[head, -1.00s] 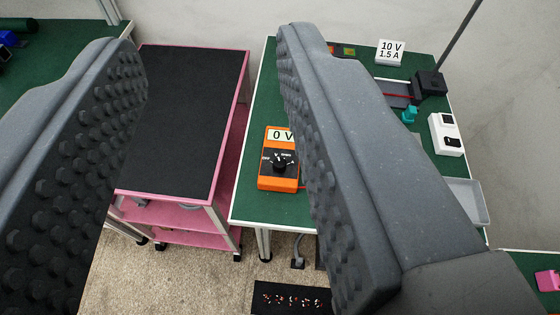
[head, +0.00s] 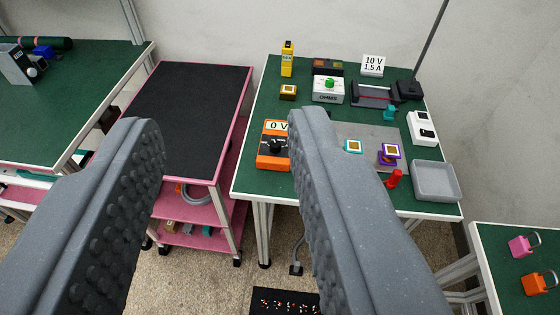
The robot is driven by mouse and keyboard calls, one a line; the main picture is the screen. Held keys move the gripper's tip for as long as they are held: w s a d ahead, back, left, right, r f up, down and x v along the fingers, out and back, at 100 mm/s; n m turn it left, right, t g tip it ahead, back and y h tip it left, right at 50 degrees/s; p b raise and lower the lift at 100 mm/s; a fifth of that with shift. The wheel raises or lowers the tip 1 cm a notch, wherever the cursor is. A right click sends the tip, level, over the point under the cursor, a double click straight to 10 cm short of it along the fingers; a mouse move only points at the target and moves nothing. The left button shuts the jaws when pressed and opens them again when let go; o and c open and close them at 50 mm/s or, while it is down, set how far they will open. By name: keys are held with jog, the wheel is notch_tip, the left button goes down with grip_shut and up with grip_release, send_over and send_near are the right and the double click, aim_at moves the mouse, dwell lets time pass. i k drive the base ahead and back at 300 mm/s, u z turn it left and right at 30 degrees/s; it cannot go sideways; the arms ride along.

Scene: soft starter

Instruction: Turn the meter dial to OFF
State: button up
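The meter (head: 270,158) is an orange box with a black face and a display reading "0 V". It lies near the front left of the green-topped bench (head: 250,184). Its black dial (head: 277,148) is partly covered by my right finger, and I cannot read which mark it points to. My gripper (head: 222,125) is open and empty, its two grey studded fingers wide apart. In the picture the right finger's tip overlaps the meter's right edge; it looks nearer to the camera, and I see no contact.
A pink cart with a black top (head: 185,110) stands left of the bench. The bench also bears a white OHMS box (head: 328,94), a red peg (head: 394,179), a grey tray (head: 436,181) and several small parts. Padlocks (head: 524,245) lie on a table at right.

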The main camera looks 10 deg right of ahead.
aim_at(275, 145)
jog(key=u, duration=0.4)
jog(key=i, duration=1.1)
jog(key=u, duration=0.2)
